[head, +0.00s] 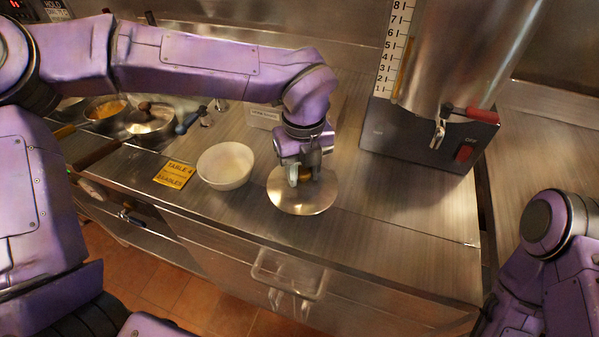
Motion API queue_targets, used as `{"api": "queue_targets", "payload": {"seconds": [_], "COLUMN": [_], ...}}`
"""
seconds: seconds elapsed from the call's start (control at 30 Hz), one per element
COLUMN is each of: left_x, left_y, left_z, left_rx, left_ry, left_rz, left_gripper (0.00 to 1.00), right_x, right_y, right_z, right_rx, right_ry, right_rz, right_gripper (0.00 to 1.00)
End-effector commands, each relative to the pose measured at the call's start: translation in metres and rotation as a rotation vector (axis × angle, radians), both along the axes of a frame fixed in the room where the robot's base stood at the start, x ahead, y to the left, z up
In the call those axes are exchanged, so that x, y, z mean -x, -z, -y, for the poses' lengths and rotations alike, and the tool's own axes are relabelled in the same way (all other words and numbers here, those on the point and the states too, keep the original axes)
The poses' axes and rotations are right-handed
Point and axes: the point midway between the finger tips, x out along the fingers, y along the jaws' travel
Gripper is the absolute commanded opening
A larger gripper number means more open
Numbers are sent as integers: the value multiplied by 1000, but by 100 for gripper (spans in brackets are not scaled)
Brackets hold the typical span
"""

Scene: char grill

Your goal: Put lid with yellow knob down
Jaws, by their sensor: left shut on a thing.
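The round metal lid (302,200) is in the middle of the head view, over the steel counter near its front edge. Its yellow knob (304,174) is mostly hidden between the fingers. My left gripper (303,178) comes down from above and is shut on the knob. The lid looks about level; I cannot tell whether it touches the counter. My right arm shows at the lower right, but its gripper is out of view.
Pots, one with a lid (147,119), are at the far left. A large metal urn (455,60) stands at the back right. Counter right of the lid is clear.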

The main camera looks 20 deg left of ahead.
Motion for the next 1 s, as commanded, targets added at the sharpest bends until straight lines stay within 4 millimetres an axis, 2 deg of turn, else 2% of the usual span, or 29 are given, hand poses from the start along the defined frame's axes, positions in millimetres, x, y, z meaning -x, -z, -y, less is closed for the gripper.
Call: {"api": "queue_targets", "payload": {"seconds": [0.2, 0.37, 0.77, 0.8, 0.83, 0.87, 1.0], "left_x": [-19, -17, -17, -17, -17, -17, -17], "left_y": [23, 50, 57, 55, 55, 55, 56], "left_z": [-5, -5, -5, -5, -5, -5, -5], "left_rx": [0, 0, 1, 1, 1, 1, 1], "left_ry": [-1, 2, 0, 0, 0, 0, 0], "left_rz": [-3, -1, 0, 0, 0, 0, -1], "left_gripper": [0, 0, 0, 47, 57, 60, 60], "right_x": [0, 0, 0, 0, 0, 0, 0], "right_y": [-9, -9, -5, -6, -6, -6, -6], "right_z": [0, 0, 0, 0, 0, 0, 0], "right_rx": [0, 0, 0, 0, 0, 0, 0], "right_ry": [0, 0, 0, 0, 0, 0, 0], "right_rz": [0, 0, 0, 0, 0, 0, 0], "right_gripper": [43, 43, 43, 43, 43, 43, 43]}}
